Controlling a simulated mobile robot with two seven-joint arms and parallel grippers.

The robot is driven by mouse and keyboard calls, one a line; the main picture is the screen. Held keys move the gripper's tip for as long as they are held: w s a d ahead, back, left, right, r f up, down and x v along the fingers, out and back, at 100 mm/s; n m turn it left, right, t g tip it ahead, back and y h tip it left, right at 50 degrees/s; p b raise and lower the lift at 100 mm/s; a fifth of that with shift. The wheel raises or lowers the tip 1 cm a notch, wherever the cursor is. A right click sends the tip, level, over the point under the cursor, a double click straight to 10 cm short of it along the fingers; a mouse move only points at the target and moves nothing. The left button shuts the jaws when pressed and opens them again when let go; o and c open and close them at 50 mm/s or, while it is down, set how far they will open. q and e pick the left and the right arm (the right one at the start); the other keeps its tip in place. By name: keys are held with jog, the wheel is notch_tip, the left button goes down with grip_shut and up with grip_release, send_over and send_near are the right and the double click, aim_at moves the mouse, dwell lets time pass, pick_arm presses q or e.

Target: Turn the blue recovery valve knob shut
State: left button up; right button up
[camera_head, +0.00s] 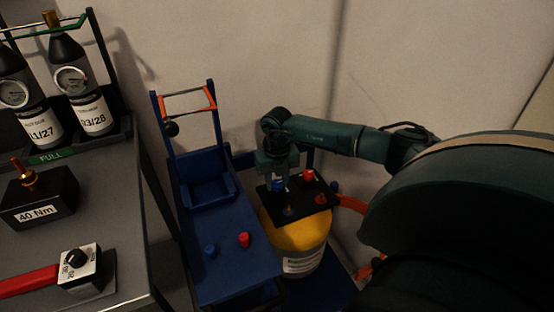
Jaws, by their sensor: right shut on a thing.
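The blue recovery valve knob (280,187) is on the black plate (312,204) above a yellow cylinder (297,236). My right gripper (279,178) points down from the dark green arm and is shut on the blue knob, partly hiding it. How far the knob is turned cannot be seen. A red knob (309,175) stands beside it at the back of the plate. My left gripper is not in view.
A blue cart (232,274) with a small blue knob (210,250) and red knob (244,240) stands left of the cylinder. Farther left, a grey bench (130,225) holds labelled bottles (90,112), a "40 Nm" block (40,198) and a red-handled tool (28,283). A wall is behind.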

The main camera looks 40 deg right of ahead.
aim_at(277, 183)
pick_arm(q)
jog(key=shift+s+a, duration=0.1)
pick_arm(e)
jog(key=shift+m, duration=0.4)
jog(key=o, duration=1)
jog(key=shift+c, duration=0.2)
pick_arm(q)
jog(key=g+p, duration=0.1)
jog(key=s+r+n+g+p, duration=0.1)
jog(key=p, duration=0.1)
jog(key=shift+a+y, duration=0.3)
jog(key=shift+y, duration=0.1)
pick_arm(e)
notch_tip(277, 183, up, 13)
jog(key=shift+r, duration=0.15)
